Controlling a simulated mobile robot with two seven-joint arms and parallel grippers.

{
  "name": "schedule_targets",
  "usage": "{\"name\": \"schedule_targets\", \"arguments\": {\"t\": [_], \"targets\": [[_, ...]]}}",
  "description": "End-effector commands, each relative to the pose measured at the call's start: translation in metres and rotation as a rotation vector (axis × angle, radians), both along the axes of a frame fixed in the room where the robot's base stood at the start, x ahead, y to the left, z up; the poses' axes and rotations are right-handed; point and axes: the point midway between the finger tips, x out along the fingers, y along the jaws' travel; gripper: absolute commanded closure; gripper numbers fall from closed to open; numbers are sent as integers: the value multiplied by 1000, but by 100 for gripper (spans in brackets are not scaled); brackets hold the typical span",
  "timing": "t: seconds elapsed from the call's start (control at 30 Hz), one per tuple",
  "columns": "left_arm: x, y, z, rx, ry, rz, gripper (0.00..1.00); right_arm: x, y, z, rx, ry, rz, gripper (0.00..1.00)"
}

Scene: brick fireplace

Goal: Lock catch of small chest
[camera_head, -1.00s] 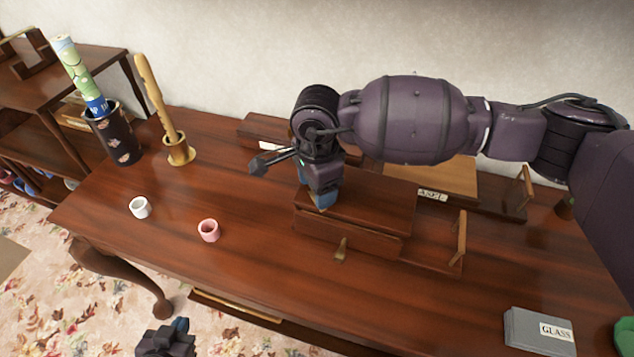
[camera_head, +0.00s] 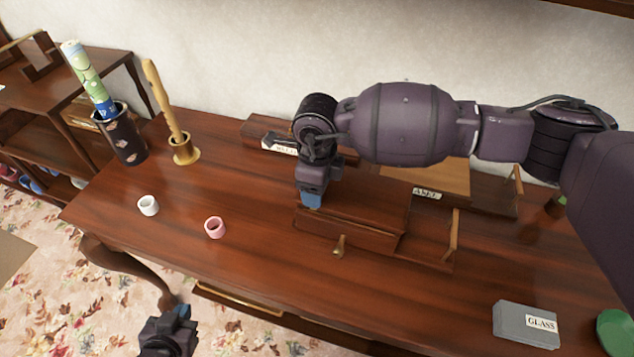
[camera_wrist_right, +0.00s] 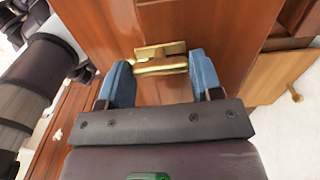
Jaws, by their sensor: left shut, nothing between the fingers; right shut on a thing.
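The small chest (camera_head: 365,235) is a dark wooden box on the table. My right gripper (camera_head: 310,203) points down at its left end and hides part of it. In the right wrist view, a brass catch (camera_wrist_right: 160,58) sits on the chest's reddish wood panel (camera_wrist_right: 220,28). My left gripper (camera_head: 182,312) is low at the bottom left, in front of the table, shut and empty.
A pink cup (camera_head: 215,227) and a white cup (camera_head: 148,205) stand left of the chest. A brass holder (camera_head: 186,150) and a dark pot (camera_head: 124,140) stand farther back. A grey box labelled GLASS (camera_head: 525,325) lies at the front right.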

Motion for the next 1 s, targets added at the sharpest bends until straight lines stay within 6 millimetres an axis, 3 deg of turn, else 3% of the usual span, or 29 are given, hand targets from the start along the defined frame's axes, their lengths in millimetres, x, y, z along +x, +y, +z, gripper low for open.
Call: {"name": "schedule_targets", "arguments": {"t": [0.67,0.7,0.8,0.87,1.0], "targets": [[2,0,4,1,-6,-1,100,0,0,0,1,0,-60,64],[2,0,4,0,-5,0,100,0,0,0,1,0,-60,36],[0,0,3,0,-2,1,100,0,0,0,0,0,-59,21],[-1,0,3,1,0,1,100,0,0,0,0,0,-59,15],[-3,1,2,1,3,1,100,0,0,0,0,0,-58,15]]}}
